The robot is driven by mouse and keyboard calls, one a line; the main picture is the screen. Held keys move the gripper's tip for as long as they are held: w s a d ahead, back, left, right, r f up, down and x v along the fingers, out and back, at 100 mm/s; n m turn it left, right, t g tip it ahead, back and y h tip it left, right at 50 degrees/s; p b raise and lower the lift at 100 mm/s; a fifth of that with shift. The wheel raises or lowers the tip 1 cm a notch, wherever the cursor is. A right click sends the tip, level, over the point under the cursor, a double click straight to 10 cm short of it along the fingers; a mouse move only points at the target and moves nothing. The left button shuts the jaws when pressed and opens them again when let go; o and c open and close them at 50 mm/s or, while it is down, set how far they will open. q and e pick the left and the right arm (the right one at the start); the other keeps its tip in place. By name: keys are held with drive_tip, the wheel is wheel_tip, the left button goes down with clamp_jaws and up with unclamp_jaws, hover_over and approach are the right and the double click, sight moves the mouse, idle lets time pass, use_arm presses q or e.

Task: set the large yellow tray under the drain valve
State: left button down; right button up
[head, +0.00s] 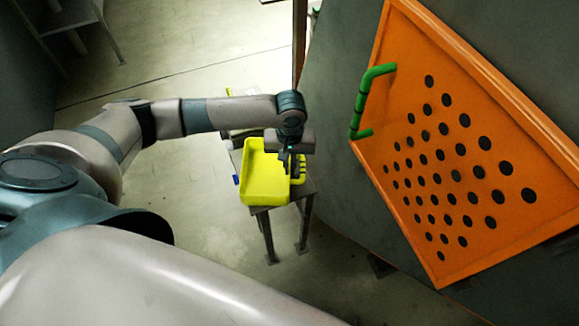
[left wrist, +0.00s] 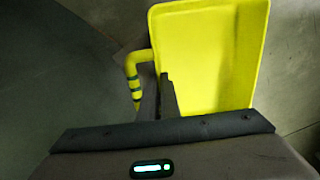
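The large yellow tray (head: 262,178) sits upright and looks empty on a small grey stand. Its yellow handle with dark bands (head: 300,168) is on its right side. My left gripper (head: 291,165) points down at the tray's handle side. In the left wrist view, the tray (left wrist: 212,50) fills the upper right and its handle (left wrist: 132,72) is on the left. The left fingers (left wrist: 160,98) show close together between handle and tray wall; whether they grip the handle is hidden. My right gripper is not in view. I cannot make out a drain valve.
The stand (head: 262,219) has thin legs on the concrete floor. To the right is a large orange panel (head: 455,140) with dark holes and a green handle (head: 365,95) on a dark machine wall. A grey shelf (head: 66,20) stands at upper left.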

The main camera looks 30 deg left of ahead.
use_arm(q)
drive_tip(key=shift+f, duration=0.35)
drive_tip(key=c, duration=2)
unclamp_jaws()
drive_tip(key=shift+f, duration=0.1)
wheel_tip(320, 180, up, 12)
drive_tip(key=shift+r, duration=0.15)
